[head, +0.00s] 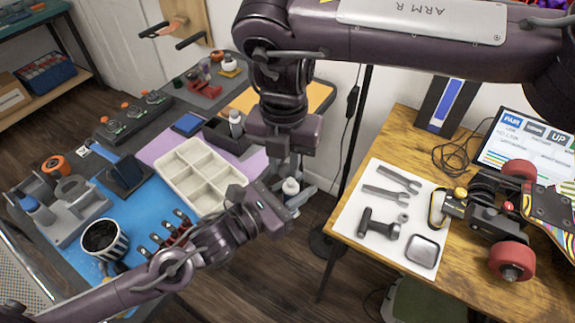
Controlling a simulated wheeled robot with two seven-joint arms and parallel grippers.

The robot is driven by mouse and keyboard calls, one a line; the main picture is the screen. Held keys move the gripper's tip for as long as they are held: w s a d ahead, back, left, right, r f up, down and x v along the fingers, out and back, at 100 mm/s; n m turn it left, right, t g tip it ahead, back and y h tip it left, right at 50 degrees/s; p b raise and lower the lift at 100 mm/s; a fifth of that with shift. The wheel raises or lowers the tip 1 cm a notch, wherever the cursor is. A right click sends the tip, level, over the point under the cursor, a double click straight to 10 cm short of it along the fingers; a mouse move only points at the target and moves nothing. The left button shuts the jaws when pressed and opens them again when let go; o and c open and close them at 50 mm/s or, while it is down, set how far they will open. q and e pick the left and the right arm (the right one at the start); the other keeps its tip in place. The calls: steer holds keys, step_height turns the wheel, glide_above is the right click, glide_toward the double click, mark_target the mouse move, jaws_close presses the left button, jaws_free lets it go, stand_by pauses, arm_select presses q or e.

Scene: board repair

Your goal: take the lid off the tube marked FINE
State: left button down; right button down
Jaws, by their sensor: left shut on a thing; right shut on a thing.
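A small white tube (290,187) shows between my two grippers, off the right end of the left bench. Its label is too small to read, so I cannot tell from the print that it is FINE. My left gripper (284,207) comes in from the lower left and is shut on the tube. My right gripper (287,172) points down from above and is shut at the tube's top, where the lid sits. The lid is mostly hidden by its fingers. I cannot tell whether lid and tube are apart.
A cream compartment tray (187,178), a striped cup (104,240) and a white bottle (236,124) stand on the left bench. The right table (345,243) holds a white tool mat (380,222) and a skateboard truck with red wheels (511,261). Open floor lies between.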

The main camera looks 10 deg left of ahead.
arm_select(q)
steer(key=shift+w+a+r, duration=0.15)
arm_select(e)
steer(key=shift+d+r, duration=0.1)
steer(key=shift+r, duration=0.15)
